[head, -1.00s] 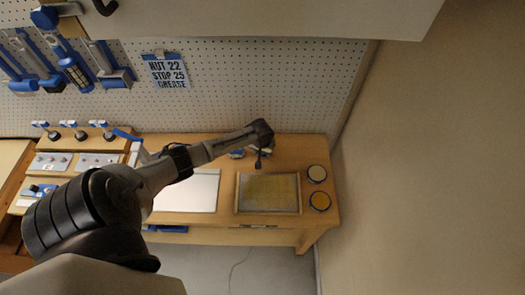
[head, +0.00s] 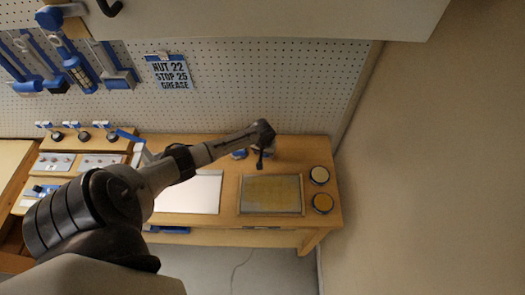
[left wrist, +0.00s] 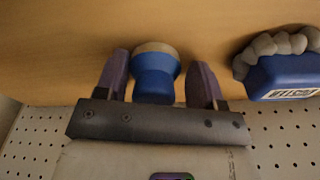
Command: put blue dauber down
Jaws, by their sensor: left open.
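My left gripper (head: 260,165) is at the back of the bench, behind the tray, pointing down. In the left wrist view its two fingers (left wrist: 164,80) are open. The blue dauber (left wrist: 154,82), a rounded blue body with a tan end, is between them, with small gaps on both sides. Its tan end is towards the wooden bench top; whether it touches the wood is hard to tell. In the head view I cannot make the dauber out clearly near the gripper. My right gripper is not in view.
A blue block with a lumpy grey edge and a label (left wrist: 285,75) lies beside the dauber. The bench has a yellowish tray (head: 271,194), two round tins (head: 320,175) (head: 322,203) and a white sheet (head: 195,192). A pegboard (head: 250,90) rises behind.

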